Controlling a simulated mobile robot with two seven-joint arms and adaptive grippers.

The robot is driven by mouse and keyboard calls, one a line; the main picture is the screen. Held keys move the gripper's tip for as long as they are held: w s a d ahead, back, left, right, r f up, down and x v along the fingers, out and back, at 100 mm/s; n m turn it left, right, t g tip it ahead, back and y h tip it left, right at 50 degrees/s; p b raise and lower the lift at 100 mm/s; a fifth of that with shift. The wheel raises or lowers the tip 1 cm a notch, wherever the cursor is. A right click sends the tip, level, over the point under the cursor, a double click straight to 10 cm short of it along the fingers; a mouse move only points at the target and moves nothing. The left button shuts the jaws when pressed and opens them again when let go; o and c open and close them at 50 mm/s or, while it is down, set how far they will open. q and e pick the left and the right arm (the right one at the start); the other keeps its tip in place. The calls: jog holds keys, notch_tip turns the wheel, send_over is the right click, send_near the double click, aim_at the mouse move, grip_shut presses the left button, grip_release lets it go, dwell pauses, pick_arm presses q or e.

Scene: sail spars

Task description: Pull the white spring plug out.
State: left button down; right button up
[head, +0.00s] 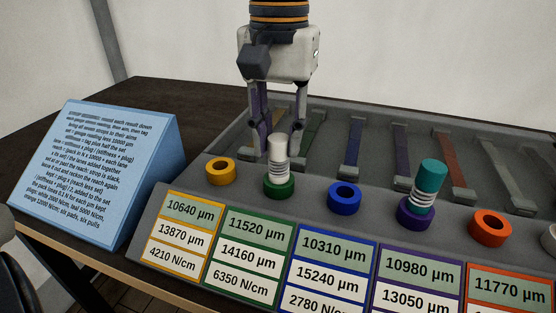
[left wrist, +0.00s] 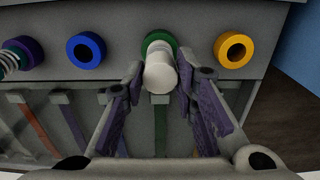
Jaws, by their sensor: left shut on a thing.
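The white spring plug (head: 278,147) stands upright in the green ring socket (head: 279,188), its coil showing just above the ring. My left gripper (head: 277,140) comes down from above and behind it and is shut on the plug. In the left wrist view the plug's white head (left wrist: 160,72) lies between the two fingers, with the green ring (left wrist: 158,42) beyond it. The lower part of the plug inside the ring is hidden. My right gripper is not in either view.
A teal spring plug (head: 432,175) stands tilted in the purple ring (head: 415,212). Yellow (head: 220,171), blue (head: 344,197) and orange (head: 490,228) rings are empty. Coloured straps lie in the grey tray behind. Number cards line the front; a blue sign (head: 100,165) stands left.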

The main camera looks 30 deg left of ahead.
pick_arm(q)
jog(key=shift+r, duration=0.3)
jog(key=shift+r, duration=2.8)
dwell(1.0)
